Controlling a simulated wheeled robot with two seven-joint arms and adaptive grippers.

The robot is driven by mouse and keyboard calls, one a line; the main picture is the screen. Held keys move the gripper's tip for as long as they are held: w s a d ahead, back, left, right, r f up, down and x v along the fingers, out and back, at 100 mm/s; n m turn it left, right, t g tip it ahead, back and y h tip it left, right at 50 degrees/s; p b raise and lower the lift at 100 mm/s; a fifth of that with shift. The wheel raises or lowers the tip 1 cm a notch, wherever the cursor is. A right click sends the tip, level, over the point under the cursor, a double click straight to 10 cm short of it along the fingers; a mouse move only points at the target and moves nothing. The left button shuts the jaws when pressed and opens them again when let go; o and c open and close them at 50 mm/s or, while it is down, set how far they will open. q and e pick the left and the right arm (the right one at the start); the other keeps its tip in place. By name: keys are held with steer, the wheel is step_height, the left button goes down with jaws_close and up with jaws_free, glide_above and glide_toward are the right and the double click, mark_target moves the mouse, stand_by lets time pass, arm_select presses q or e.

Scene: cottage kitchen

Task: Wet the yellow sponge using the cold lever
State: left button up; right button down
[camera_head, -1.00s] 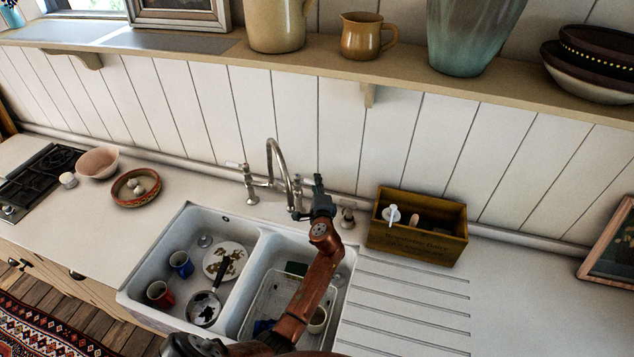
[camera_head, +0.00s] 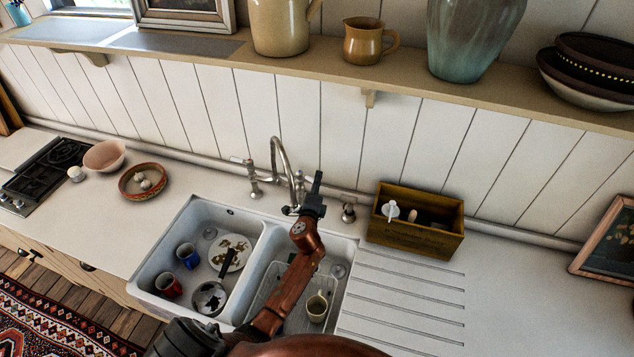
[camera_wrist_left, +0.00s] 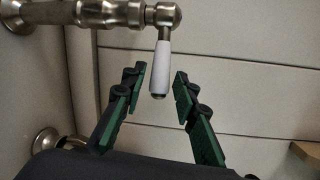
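The bridge tap (camera_head: 283,155) stands behind the double sink. In the left wrist view a metal lever with a white handle (camera_wrist_left: 161,70) hangs down from the tap's end. My left gripper (camera_head: 318,178) is beside the right side of the tap in the head view. In the wrist view its green-padded fingers (camera_wrist_left: 160,88) are open on either side of the handle's lower end, with gaps on both sides. The tap's left lever (camera_head: 238,161) points sideways. I cannot make out the yellow sponge; my arm hides part of the right basin. My right gripper is not in view.
The left basin (camera_head: 160,262) holds two mugs, a plate and a small pan. A cup (camera_head: 317,308) is in the right basin. A wooden box (camera_head: 440,243) with brushes stands right of the tap, near a metal dispenser (camera_head: 348,212). The ribbed drainer (camera_head: 400,300) is clear.

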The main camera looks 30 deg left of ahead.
arm_select(q)
steer(key=shift+o, duration=0.5)
steer(key=v, duration=1.2)
steer(key=shift+f, duration=0.1)
